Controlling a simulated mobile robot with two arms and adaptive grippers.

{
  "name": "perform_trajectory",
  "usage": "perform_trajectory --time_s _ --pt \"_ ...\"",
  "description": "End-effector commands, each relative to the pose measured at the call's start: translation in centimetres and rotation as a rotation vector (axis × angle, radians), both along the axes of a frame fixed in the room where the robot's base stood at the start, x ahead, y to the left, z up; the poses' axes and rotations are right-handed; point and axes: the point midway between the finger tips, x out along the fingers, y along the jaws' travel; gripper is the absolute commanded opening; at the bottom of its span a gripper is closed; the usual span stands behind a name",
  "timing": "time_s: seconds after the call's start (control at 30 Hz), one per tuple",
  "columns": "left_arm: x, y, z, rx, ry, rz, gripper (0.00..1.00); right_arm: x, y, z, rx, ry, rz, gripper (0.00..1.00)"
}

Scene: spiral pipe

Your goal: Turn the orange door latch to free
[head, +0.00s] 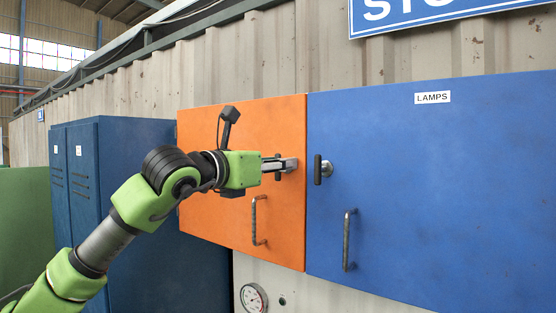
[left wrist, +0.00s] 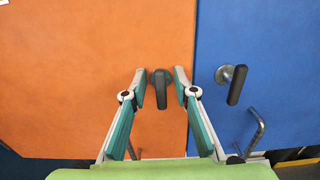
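The orange door (head: 215,130) is closed in the wall, left of the blue door, and fills the left of the left wrist view (left wrist: 70,80). Its dark latch (left wrist: 161,88) stands upright near the door's right edge. My left gripper (left wrist: 160,76) is open, with one finger on each side of the latch; small gaps seem to show on both sides. In the head view my left gripper (head: 290,164) is at the orange door's right edge, and its fingers hide most of the latch. My right gripper is in neither view.
The blue door (head: 430,180), labelled LAMPS, has its own dark upright latch (head: 318,169) just right of my gripper. Bar handles sit below on the orange door (head: 256,222) and blue door (head: 347,240). A blue locker (head: 115,200) stands at left; a gauge (head: 253,298) is below.

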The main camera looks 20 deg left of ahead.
Motion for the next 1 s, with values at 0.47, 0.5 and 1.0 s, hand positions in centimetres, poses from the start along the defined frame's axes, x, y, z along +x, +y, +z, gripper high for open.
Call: perform_trajectory --time_s 0.47,0.5,1.0 --pt "0.0 0.0 0.0 0.002 -0.001 0.000 0.00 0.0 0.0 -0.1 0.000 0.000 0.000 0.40" --pt "-0.1 0.0 0.0 0.006 -0.002 0.000 0.00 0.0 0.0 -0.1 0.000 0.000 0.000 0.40" --pt "-0.2 -0.3 -0.3 0.254 -0.095 -0.001 0.00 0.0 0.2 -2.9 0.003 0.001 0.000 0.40"
